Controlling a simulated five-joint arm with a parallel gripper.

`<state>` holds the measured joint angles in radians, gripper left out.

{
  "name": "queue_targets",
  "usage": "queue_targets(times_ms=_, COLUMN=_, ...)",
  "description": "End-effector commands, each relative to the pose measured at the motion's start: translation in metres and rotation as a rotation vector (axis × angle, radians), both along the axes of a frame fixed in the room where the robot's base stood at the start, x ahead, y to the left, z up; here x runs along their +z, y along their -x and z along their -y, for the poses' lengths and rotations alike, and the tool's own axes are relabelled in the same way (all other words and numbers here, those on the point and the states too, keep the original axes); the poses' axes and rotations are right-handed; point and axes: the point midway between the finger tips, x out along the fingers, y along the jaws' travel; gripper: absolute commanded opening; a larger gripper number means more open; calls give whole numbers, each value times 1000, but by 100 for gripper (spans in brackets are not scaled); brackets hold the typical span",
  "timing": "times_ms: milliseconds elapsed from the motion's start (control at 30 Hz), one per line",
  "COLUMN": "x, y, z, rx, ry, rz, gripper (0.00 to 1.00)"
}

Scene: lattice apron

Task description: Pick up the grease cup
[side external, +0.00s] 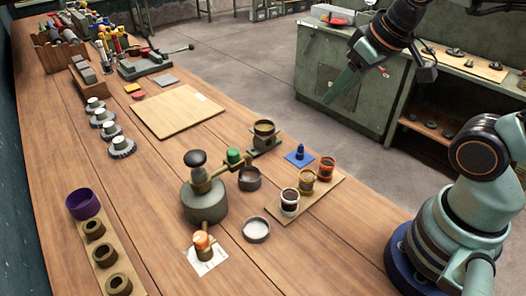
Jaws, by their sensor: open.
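I cannot tell for sure which vessel is the grease cup. A brass-coloured cup (264,127) sits on a small dark stand at the middle of the wooden bench. A shallow dark cup (249,179) and a shallow cup with pale contents (256,230) stand lower, to the right of a squat grey-green pot (204,203) with a dark knob. Three small jars, the nearest white and black (289,203), stand on a wooden board. My gripper (345,88) is open and empty, high at the upper right, apart from all of these.
Several round metal parts (122,147) line the left side. A purple cup (83,205) and rings sit on a strip at lower left. A blue piece (299,155) lies near the jars.

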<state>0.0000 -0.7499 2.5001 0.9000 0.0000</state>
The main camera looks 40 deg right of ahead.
Motion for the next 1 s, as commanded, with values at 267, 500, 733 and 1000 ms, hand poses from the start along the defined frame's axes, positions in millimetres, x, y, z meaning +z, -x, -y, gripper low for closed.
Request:
queue_targets(times_ms=267, x=0, y=0, z=0, rx=0, ry=0, rz=0, gripper=84)
queue_targets(times_ms=500, x=0, y=0, z=0, rx=0, ry=0, rz=0, gripper=87)
queue_targets(times_ms=733, x=-7, y=-2, z=-3, rx=-91, ry=-51, rz=-40, gripper=87)
queue_targets(times_ms=1000, x=-43, y=-10, z=-16, rx=-580, ry=-246, rz=-222, gripper=87)
